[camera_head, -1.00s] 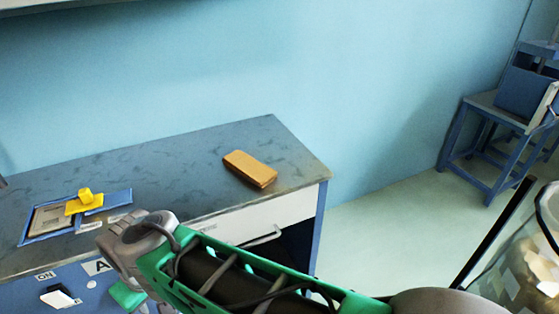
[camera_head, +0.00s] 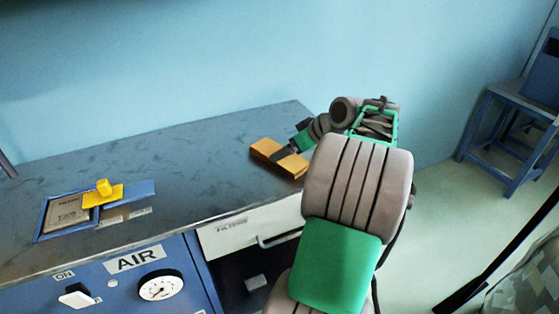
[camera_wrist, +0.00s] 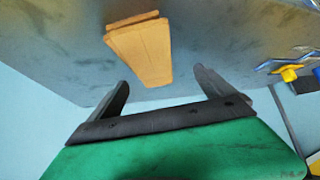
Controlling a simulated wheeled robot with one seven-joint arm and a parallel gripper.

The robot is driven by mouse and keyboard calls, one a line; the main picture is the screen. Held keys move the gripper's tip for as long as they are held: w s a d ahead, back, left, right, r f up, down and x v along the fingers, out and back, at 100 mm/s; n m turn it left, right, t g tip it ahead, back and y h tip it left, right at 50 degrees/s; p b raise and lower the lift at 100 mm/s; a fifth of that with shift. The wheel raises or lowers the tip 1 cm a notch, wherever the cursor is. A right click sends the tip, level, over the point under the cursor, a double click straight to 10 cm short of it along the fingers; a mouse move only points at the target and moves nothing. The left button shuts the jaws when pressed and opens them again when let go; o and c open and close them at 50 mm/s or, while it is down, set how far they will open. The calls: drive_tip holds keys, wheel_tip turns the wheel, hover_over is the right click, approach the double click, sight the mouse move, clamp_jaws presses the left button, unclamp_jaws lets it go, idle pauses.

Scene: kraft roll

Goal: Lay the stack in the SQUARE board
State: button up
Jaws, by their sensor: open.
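The stack (camera_head: 265,150) is a tan-brown block of flat pieces at the right end of the bench top. It also shows in the wrist view (camera_wrist: 143,50), where its layers look slightly offset. My gripper (camera_wrist: 166,88) is open, its two dark fingers apart, with the stack ahead of the gap between them. In the head view my gripper (camera_head: 285,153) covers part of the stack; I cannot tell whether it touches. At the left are two blue-edged boards, one with a grey panel (camera_head: 66,213) and one plainer (camera_head: 140,190). Their labels are too small to read.
A yellow plate with a knob (camera_head: 103,188) lies across the two boards; it shows at the right in the wrist view (camera_wrist: 288,73). The bench top (camera_head: 190,155) between boards and stack is clear. A drawer handle (camera_head: 285,236) sticks out below the front edge.

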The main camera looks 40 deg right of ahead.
drive_tip(key=shift+s+d+f, duration=0.1)
drive_tip(key=shift+s+d, duration=0.1)
drive_tip(key=shift+d, duration=0.25)
drive_tip(key=shift+s+d+f, duration=0.1)
drive_tip(key=shift+s+d, duration=0.05)
drive_tip(key=shift+d, duration=0.25)
drive_tip(key=x, duration=0.7)
drive_tip(key=shift+w+r+p, duration=0.15)
drive_tip(key=shift+w+p, duration=0.25)
drive_tip(key=shift+w, duration=0.1)
drive_tip(key=shift+r, duration=0.15)
drive_tip(key=c, duration=1.8)
